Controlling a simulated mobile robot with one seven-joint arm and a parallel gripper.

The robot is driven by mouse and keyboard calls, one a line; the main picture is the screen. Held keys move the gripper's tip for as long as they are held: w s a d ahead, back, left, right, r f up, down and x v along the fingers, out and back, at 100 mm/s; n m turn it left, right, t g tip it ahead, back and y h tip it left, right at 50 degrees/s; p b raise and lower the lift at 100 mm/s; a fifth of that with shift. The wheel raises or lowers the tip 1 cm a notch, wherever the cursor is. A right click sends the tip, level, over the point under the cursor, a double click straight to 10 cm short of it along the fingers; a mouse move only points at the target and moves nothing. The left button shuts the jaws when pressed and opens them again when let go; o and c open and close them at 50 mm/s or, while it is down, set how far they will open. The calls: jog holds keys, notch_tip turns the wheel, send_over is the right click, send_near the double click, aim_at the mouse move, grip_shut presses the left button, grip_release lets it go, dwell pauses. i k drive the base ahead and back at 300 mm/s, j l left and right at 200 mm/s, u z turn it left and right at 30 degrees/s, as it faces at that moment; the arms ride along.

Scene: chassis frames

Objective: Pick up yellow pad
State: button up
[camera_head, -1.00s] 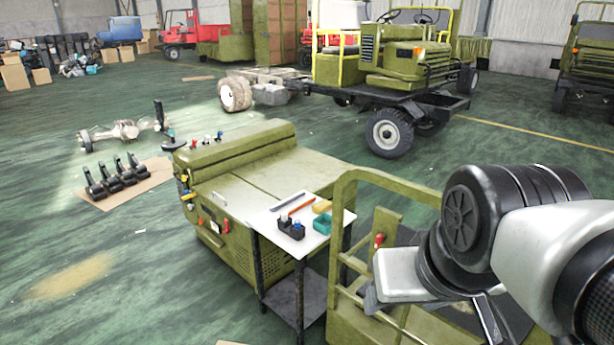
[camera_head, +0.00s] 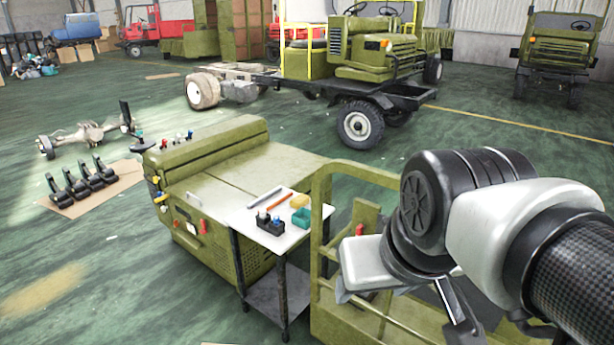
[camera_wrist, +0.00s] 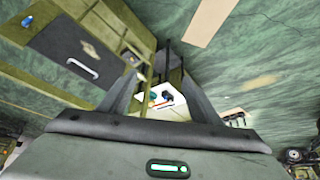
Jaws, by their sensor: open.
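The yellow pad (camera_head: 299,200) lies on the white top of a small side table (camera_head: 268,237) in the head view, toward the back right corner. It is beside an orange stick-like item (camera_head: 279,201) and a teal tray (camera_head: 301,217). My gripper (camera_wrist: 159,74) is open and empty, with its two fingers spread in the wrist view. The gripper is to the right of the table and well apart from the pad. The tabletop (camera_wrist: 172,107) shows small between the fingers in the wrist view, where the pad is too small to make out surely.
A dark holder (camera_head: 270,224) and a grey bar (camera_head: 265,197) share the tabletop. A green machine (camera_head: 225,175) stands directly behind the table. A green railed frame (camera_head: 320,240) stands between the table and my arm.

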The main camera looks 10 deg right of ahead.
aim_at(301, 201)
jog(key=i+j+z, duration=0.15)
jog(key=z, duration=0.35)
jog(key=i+j+z, duration=0.15)
jog(key=z, duration=0.3)
jog(key=i+j+z, duration=0.15)
jog(key=j, duration=0.2)
jog(key=i+j+z, duration=0.15)
jog(key=j, duration=0.25)
jog(key=j+z, duration=0.15)
jog(key=j, duration=0.25)
jog(key=i+j, duration=0.1)
jog(key=j, duration=0.35)
jog(key=i+j, duration=0.15)
jog(key=j, duration=0.25)
jog(key=i+j, duration=0.1)
jog(key=j, duration=0.35)
jog(key=i+j+z, duration=0.1)
jog(key=j, duration=0.3)
jog(key=i+j, duration=0.15)
jog(key=j, duration=0.3)
